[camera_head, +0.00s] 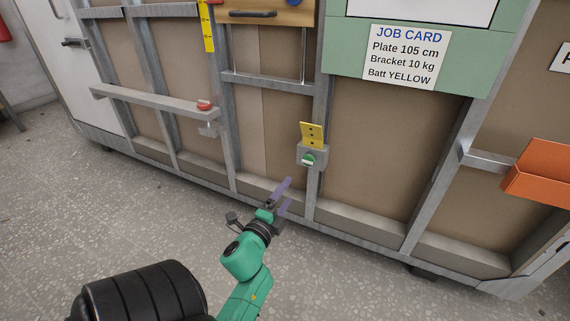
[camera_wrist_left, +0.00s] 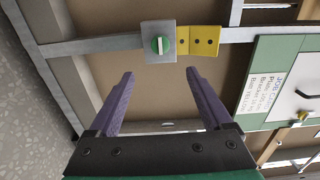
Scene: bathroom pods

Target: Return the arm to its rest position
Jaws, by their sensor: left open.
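My left gripper (camera_head: 284,196) is open and empty in the head view, with its green arm rising from the bottom. Its two purple fingers are spread apart in the left wrist view (camera_wrist_left: 158,88). A grey box with a round green knob (camera_head: 308,158) sits on a metal stud just beyond and above the fingertips. A yellow plate with holes (camera_head: 312,132) is directly above the knob box. In the wrist view the green knob (camera_wrist_left: 160,45) and the yellow plate (camera_wrist_left: 204,41) lie ahead of the fingers, apart from them. My right gripper is not in view.
The framed wall panel (camera_head: 390,150) stands close in front. A job card (camera_head: 404,56) hangs on a green board. A grey rail (camera_head: 150,101) carries a red-topped part (camera_head: 204,105). An orange bin (camera_head: 540,172) juts out at right. The speckled floor (camera_head: 60,220) is open at left.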

